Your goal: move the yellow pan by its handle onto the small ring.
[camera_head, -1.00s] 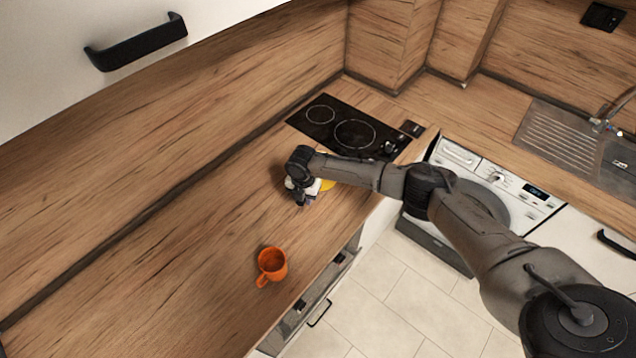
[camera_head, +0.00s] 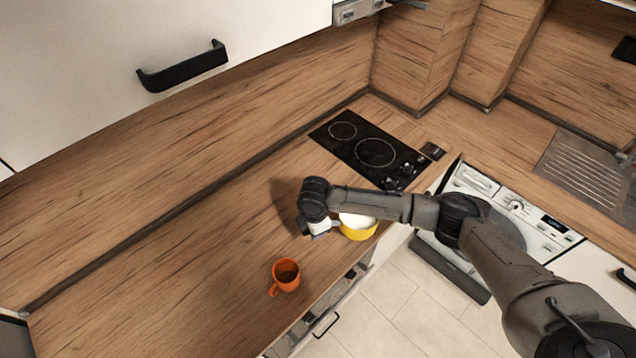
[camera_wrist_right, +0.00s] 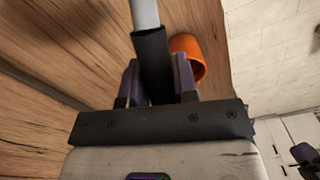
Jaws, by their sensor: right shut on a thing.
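The yellow pan (camera_head: 358,229), with a white inside, shows just below my right forearm in the head view. My right gripper (camera_head: 320,234) is to the left of the pan. In the right wrist view its two fingers (camera_wrist_right: 157,82) are shut on the black grip of the pan's handle (camera_wrist_right: 152,55), and a pale grey shaft (camera_wrist_right: 145,13) runs on beyond it. The pan's bowl is out of that view. The small ring (camera_head: 342,131) is on the black hob, bare, at its far left.
The larger ring (camera_head: 375,153) and the knobs (camera_head: 401,177) are on the near right of the hob. An orange mug (camera_head: 286,275) stands on the worktop near its front edge; it also shows in the right wrist view (camera_wrist_right: 188,55). The worktop (camera_head: 170,275) left of the mug is clear.

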